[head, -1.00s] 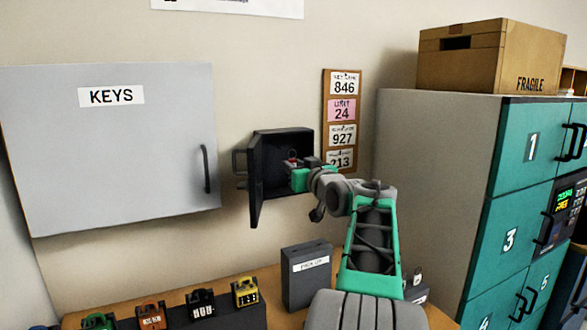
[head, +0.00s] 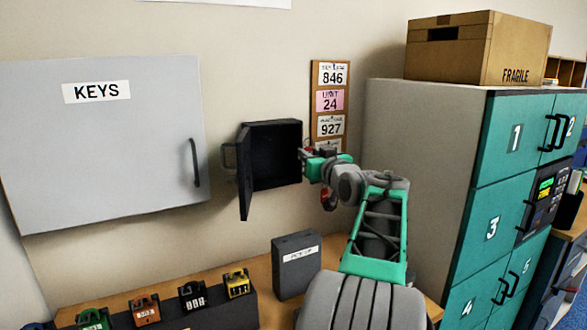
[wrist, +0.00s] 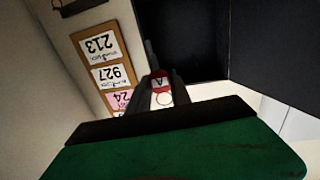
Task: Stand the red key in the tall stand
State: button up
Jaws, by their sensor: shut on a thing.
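The red key (wrist: 159,76), with a red head marked with a letter, is held between the fingers of my gripper (wrist: 160,90) in the wrist view. In the head view my gripper (head: 306,152) is in front of the right edge of the open black wall box (head: 275,150), with a bit of red at its tips. The key's lower part is mostly hidden. No thing is clearly marked as the tall stand; a dark grey upright box with a white label (head: 296,268) stands on the desk.
The box's door (head: 244,172) hangs open at left, beside the grey KEYS cabinet (head: 105,150). A card board (head: 330,100) hangs at right. Teal lockers (head: 500,200) stand at right. Several coloured padlock-like items line a dark rack (head: 215,312) on the desk.

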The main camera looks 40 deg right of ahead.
jog(key=shift+n+y, duration=0.4)
jog(key=shift+y, duration=0.2)
jog(key=s+f, duration=0.1)
jog(key=f, duration=0.3)
jog(key=s+a+f+p, duration=0.1)
jog(key=s+f, duration=0.1)
jog(key=f, duration=0.3)
jog(key=s+a+f+p, duration=0.1)
jog(key=f, duration=0.3)
jog(key=shift+s+f, duration=0.15)
jog(key=a+r, duration=0.1)
jog(key=r, duration=0.1)
jog(key=b, duration=0.2)
send_over(311, 237)
jog(key=shift+n+t+y, duration=0.3)
jog(key=shift+t+y, duration=0.1)
jog(key=shift+f, duration=2.95)
jog(key=shift+f+b, duration=0.35)
jog(key=shift+b, duration=1)
jog(key=shift+f+b, duration=1.5)
jog(key=shift+b, duration=1)
jog(key=o, duration=1.1)
jog(key=shift+c, duration=0.2)
